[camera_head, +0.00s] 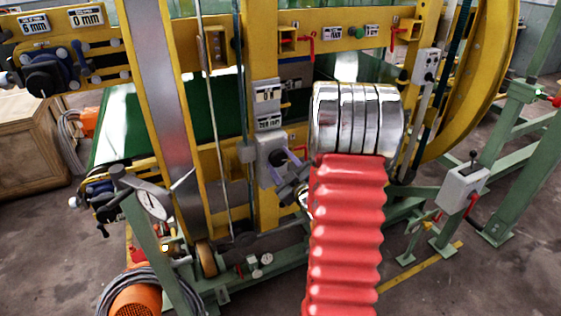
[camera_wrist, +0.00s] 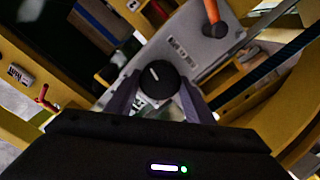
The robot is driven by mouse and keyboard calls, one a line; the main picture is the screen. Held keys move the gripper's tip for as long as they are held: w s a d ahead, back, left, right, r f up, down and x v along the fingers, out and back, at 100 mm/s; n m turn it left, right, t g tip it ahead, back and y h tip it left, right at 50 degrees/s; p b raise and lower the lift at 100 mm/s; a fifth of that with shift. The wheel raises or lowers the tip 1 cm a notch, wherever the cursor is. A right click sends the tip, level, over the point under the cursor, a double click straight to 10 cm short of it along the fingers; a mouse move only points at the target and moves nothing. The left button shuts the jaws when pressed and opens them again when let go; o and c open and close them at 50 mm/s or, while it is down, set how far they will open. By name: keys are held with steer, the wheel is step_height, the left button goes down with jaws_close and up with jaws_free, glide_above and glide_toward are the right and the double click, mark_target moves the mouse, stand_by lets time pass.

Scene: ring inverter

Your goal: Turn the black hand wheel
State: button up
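A small round black hand wheel (camera_wrist: 158,79) with a white mark sits on a grey plate in the wrist view. In the head view it shows as a dark knob (camera_head: 277,157) on a grey box on the yellow upright. My gripper (camera_wrist: 160,88) is open, with one purple-grey finger on each side of the wheel. Small gaps seem to show between the fingers and its rim; whether either finger touches it, I cannot tell. In the head view my gripper (camera_head: 287,168) is right at the wheel, partly covering it, below the chrome rings of my arm.
A grey box with a red lever (camera_head: 463,188) stands on green framing at right. Another black hand wheel (camera_head: 43,74) is at far left. An orange handle (camera_wrist: 211,14) is near the wheel. Yellow beams surround my gripper.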

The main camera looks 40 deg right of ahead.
steer(key=c, duration=0.5)
steer(key=shift+s+d, duration=0.1)
steer(key=shift+d, duration=0.1)
steer(key=shift+a, duration=0.15)
steer(key=shift+m, duration=0.3)
steer(key=m, duration=0.4)
steer(key=shift+m, duration=0.4)
steer(key=m, duration=0.3)
steer(key=shift+m, duration=2.1)
